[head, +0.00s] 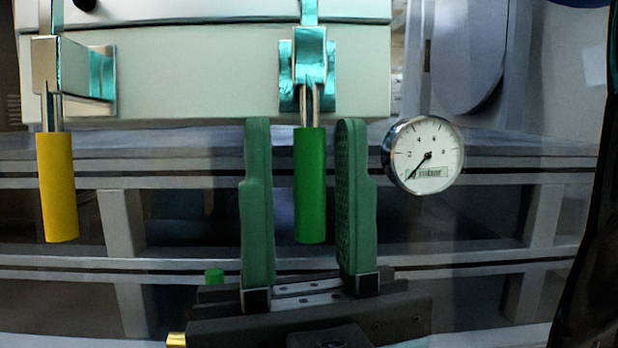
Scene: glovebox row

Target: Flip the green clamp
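The green clamp has a bright green handle (310,185) that hangs straight down from a metal bracket on the front of a pale box (200,70). My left gripper (305,124) comes up from below with its two dark green fingers pointing upward. One finger is on each side of the green handle, with a visible gap on both sides. The gripper is open and does not appear to touch the handle. My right gripper is not in view.
A yellow-handled clamp (57,187) hangs at the left of the same box. A round dial gauge (424,155) is close to the right of my gripper's right finger. Metal rails (480,260) run across behind and below. A dark shape fills the right edge.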

